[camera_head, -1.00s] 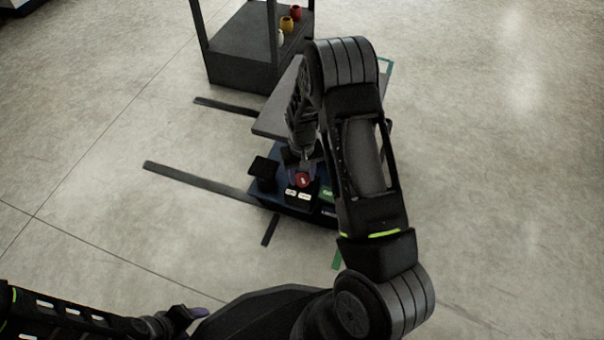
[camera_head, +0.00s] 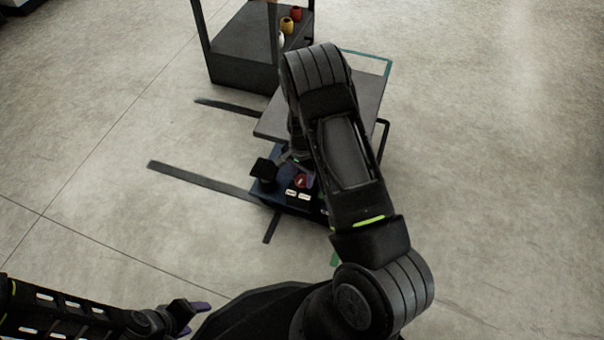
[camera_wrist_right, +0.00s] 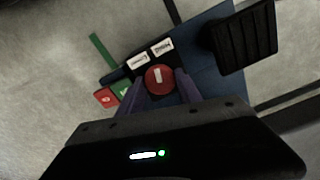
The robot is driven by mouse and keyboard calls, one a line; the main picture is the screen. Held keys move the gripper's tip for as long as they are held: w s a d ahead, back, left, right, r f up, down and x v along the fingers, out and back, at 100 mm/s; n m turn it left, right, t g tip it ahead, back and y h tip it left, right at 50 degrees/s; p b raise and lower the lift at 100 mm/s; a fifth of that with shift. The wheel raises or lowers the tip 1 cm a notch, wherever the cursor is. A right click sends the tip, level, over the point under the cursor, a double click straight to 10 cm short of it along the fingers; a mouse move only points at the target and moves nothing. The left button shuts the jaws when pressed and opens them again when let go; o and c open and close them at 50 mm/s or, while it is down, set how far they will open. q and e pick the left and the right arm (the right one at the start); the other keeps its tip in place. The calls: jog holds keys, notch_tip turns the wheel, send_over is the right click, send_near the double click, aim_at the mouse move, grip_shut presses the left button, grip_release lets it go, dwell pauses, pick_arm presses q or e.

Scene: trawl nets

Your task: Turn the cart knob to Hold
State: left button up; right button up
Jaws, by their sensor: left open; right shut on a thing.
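The red round knob (camera_head: 300,181) with a white pointer mark sits on the blue panel of the cart (camera_head: 318,103). In the right wrist view the knob (camera_wrist_right: 160,79) lies between the two purple fingers of my right gripper (camera_wrist_right: 160,88), which is shut on it. The white mark points up toward two white labels (camera_wrist_right: 149,54), whose text is too small to read. In the head view my right arm hides part of the panel. My left gripper (camera_head: 197,310) is open and empty at the lower left, far from the cart.
A black block (camera_head: 264,169) stands on the panel left of the knob. Red and green plates (camera_wrist_right: 107,96) lie at the panel's other side. A dark shelf (camera_head: 245,60) with several small coloured items stands behind. Dark strips lie on the floor; open floor surrounds the cart.

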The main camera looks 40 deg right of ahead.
aim_at(302, 179)
jog(key=m+p, duration=0.1)
jog(key=m, duration=0.2)
jog(key=shift+m, duration=0.3)
jog(key=shift+m+p, duration=0.45)
jog(key=shift+m, duration=0.75)
jog(key=o, duration=1.4)
jog(key=shift+c, duration=0.2)
notch_tip(302, 179, up, 8)
jog(key=p, duration=0.3)
jog(key=shift+f, duration=0.1)
